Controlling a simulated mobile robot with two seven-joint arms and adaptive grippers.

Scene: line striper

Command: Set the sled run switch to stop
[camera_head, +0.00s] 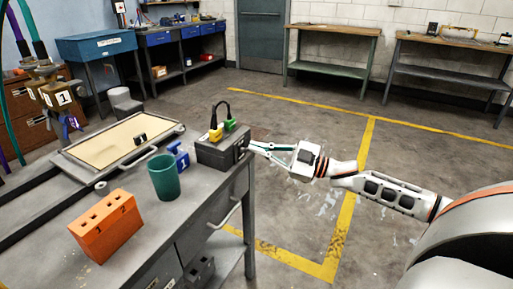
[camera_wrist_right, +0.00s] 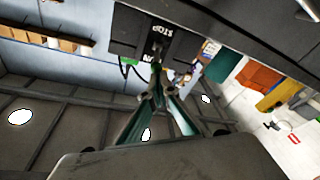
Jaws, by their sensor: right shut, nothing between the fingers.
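A dark grey switch box (camera_head: 222,152) stands at the right edge of the workbench. In the right wrist view the box (camera_wrist_right: 125,32) shows a STOP label, upside down, and a partly covered second label below it. A small dark part sits between the labels; its setting is too small to tell. My right gripper (camera_head: 252,146) reaches in from the right, its fingertips close to the box's right side. In the wrist view the gripper (camera_wrist_right: 155,93) is shut and empty, its tips just below the labels; contact is unclear. My left gripper is not in view.
On the bench are an orange block with holes (camera_head: 105,225), a teal cup (camera_head: 164,176), a blue item (camera_head: 178,155) and a sand-coloured tray (camera_head: 122,140). Yellow and green plugs with a black cable (camera_head: 221,106) top the box. Open floor lies right of the bench.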

